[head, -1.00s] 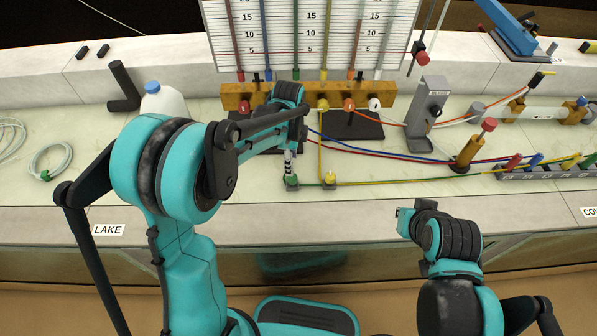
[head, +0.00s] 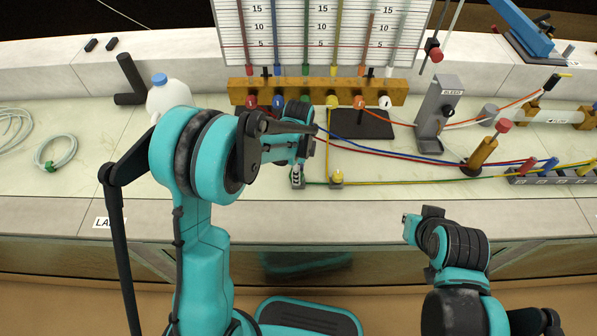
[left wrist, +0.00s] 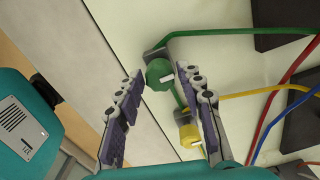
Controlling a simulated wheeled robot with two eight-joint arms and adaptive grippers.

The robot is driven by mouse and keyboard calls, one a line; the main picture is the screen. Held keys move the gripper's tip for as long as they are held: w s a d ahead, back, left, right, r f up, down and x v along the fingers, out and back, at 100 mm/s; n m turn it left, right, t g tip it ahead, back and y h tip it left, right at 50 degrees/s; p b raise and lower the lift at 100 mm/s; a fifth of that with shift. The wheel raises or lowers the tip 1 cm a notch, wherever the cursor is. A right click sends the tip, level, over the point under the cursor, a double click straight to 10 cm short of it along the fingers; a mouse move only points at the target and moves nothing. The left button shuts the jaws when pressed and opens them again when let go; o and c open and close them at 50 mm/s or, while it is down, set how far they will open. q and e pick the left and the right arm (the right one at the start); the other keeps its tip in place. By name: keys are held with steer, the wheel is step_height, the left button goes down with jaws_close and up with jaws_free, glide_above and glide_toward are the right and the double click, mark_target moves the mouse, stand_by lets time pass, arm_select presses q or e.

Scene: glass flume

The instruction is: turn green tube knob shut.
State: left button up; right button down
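The green knob (left wrist: 158,74) shows in the left wrist view, with a pale mark on its face, at the end of the green tube (left wrist: 240,47). My left gripper (left wrist: 164,80) is open, with its two purple-padded fingers apart on either side of the knob. I cannot tell whether either finger touches it. In the head view my left gripper (head: 297,176) reaches down at the bench and mostly hides the green knob. My right gripper (head: 411,226) hangs in front of the bench edge, far from the knob; its fingers cannot be made out.
A yellow knob (head: 337,177) stands close to the right of the green one; it also shows in the left wrist view (left wrist: 190,135). Coloured tubes cross the bench behind. A wooden manifold (head: 390,93) and a grey bleed stand (head: 437,115) stand farther back.

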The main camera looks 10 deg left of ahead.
arm_select(q)
jaws_close()
steer(key=shift+n, duration=0.3)
steer(key=n, duration=1)
steer(key=shift+n, duration=0.3)
steer(key=n, duration=1.2)
steer(key=shift+n, duration=0.4)
